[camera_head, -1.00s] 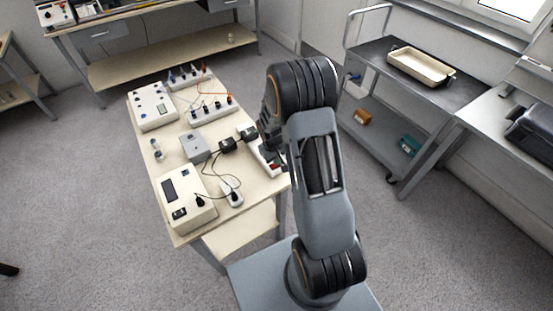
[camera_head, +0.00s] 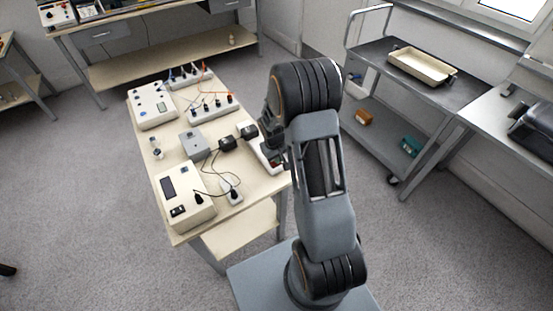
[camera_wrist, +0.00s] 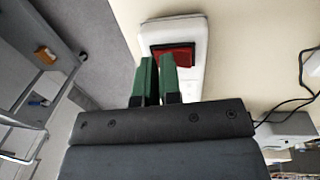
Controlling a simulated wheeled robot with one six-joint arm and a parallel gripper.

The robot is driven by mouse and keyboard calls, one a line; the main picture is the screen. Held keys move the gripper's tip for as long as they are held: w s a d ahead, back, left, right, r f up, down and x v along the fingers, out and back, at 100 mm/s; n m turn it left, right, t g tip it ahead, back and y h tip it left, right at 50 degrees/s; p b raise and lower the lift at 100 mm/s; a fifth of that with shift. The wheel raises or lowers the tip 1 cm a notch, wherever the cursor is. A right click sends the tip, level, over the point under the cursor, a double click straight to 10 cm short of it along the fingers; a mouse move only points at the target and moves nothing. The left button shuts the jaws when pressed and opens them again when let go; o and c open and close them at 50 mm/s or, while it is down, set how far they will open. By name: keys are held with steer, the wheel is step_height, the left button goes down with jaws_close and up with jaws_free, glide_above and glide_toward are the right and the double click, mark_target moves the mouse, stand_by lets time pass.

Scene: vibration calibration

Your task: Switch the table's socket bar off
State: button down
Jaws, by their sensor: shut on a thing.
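The socket bar is white, with a red rocker switch (camera_wrist: 172,57) near its end. In the wrist view the bar (camera_wrist: 200,45) runs up ahead of my fingers. In the head view the bar (camera_head: 264,163) lies along the right edge of the cream table (camera_head: 232,213), partly hidden by my arm. My gripper (camera_wrist: 157,60) has green fingers, close together with a narrow gap. Their tips overlap the near edge of the red switch, and the jaws are shut on it. The fingers hide part of the bar. The rocker's tilt is hard to tell.
Black adapters (camera_head: 228,144) and cables lie beside the bar. A cream meter box (camera_head: 184,197) and a grey box (camera_head: 195,145) stand on the table. A grey trolley (camera_head: 375,57) with a tray stands at the right. The floor between is clear.

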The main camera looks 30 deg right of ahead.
mark_target(271, 163)
steer(key=shift+s+a+f, duration=0.3)
steer(key=shift+s+f, duration=0.05)
steer(key=shift+f, duration=0.2)
steer(key=shift+a, duration=0.5)
steer(key=shift+r, duration=0.1)
steer(key=shift+w+r, duration=0.1)
steer(key=shift+r, duration=0.15)
step_height(271, 163, up, 14)
steer(key=a+p, duration=0.1)
steer(key=p, duration=0.1)
steer(key=shift+w+a, duration=0.15)
steer(key=shift+r, duration=0.1)
